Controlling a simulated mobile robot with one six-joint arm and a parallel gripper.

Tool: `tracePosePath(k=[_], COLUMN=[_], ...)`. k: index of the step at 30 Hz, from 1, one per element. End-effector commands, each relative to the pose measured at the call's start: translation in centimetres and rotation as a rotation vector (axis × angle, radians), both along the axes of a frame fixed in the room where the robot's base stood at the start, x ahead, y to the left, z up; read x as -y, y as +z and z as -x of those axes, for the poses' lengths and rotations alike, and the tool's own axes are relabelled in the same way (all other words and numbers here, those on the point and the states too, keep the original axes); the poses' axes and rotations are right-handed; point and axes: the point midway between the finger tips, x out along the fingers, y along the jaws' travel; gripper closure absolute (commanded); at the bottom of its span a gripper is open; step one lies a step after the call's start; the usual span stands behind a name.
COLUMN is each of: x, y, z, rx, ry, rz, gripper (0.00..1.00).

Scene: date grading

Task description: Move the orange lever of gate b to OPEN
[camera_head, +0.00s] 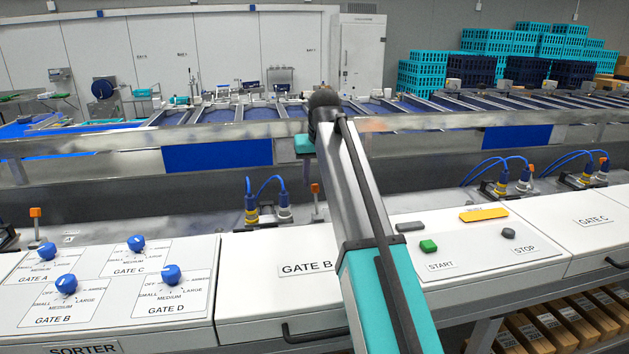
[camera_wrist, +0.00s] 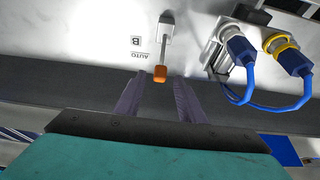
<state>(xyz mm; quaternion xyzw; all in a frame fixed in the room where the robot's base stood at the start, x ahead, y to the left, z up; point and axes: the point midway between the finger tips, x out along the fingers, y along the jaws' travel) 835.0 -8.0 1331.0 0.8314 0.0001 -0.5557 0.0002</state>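The orange lever (camera_wrist: 160,73) of gate b is a metal rod with an orange tip, beside the upside-down printed labels AUTO and B in the wrist view. In the head view its orange tip (camera_head: 315,188) stands up behind the white GATE B panel (camera_head: 305,268), just left of my arm. My gripper (camera_wrist: 158,86) is open, one dark finger on each side of the orange tip, with gaps left and right. The tip sits about level with the fingertips; whether it touches is not visible. No OPEN label shows. My gripper's fingers are hidden in the head view.
Blue connectors and cables (camera_wrist: 241,48) sit right of the lever in the wrist view. A long metal rail (camera_head: 450,121) runs behind the panels. Blue dial knobs (camera_head: 66,284), a green START button (camera_head: 428,246) and a grey STOP button (camera_head: 508,233) are on the front panels.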

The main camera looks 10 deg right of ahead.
Motion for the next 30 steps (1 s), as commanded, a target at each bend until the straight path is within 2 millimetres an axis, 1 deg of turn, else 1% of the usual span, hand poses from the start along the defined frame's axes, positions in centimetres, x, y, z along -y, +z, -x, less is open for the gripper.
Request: tracePosePath(k=[6, 9, 13, 21, 23, 27, 28, 30], x=[0.0, 0.0, 0.0, -0.1, -0.1, -0.1, -0.1, -0.1], y=[-1.7, -2.2, -2.5, -2.6, -2.6, -2.6, -2.6, -2.6], z=[-0.7, -0.9, -1.1, -1.1, -1.1, -1.1, -1.1, -1.1], rx=[-0.001, 0.0, 0.0, 0.001, 0.001, 0.001, 0.001, 0.001], ry=[0.0, 0.0, 0.001, 0.001, 0.001, 0.001, 0.001, 0.001], rz=[0.0, 0.0, 0.0, 0.0, 0.0, 0.0, 0.0, 0.0], gripper=[0.64, 0.64, 0.64, 0.64, 0.72, 0.96, 1.0, 1.0])
